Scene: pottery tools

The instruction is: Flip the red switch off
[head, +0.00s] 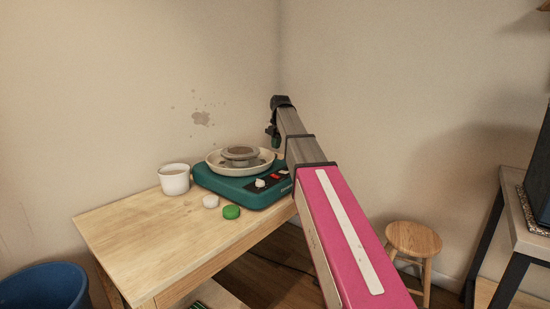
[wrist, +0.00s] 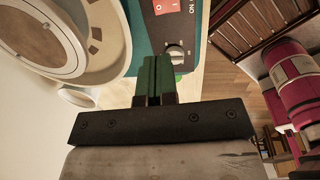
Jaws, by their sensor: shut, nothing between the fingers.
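A teal pottery wheel (head: 235,190) stands at the back right of the wooden table. The red switch (head: 276,177) is on its dark front panel, right of a white knob (head: 260,183). In the wrist view the red switch (wrist: 166,8) is at the top edge, partly cut off, with the letters "ON" beside it. The knob (wrist: 176,52) is below it. My gripper (wrist: 153,60) is shut and empty, its green fingers overlapping the panel, apparently apart from the switch. In the head view my gripper (head: 275,138) is above the wheel's back right. The switch's position is unclear.
A white cup (head: 174,179), a white lump (head: 210,201) and a green lump (head: 231,212) sit left and in front of the wheel. The table's left part (head: 130,235) is clear. A stool (head: 413,240) and a blue bin (head: 45,290) stand on the floor.

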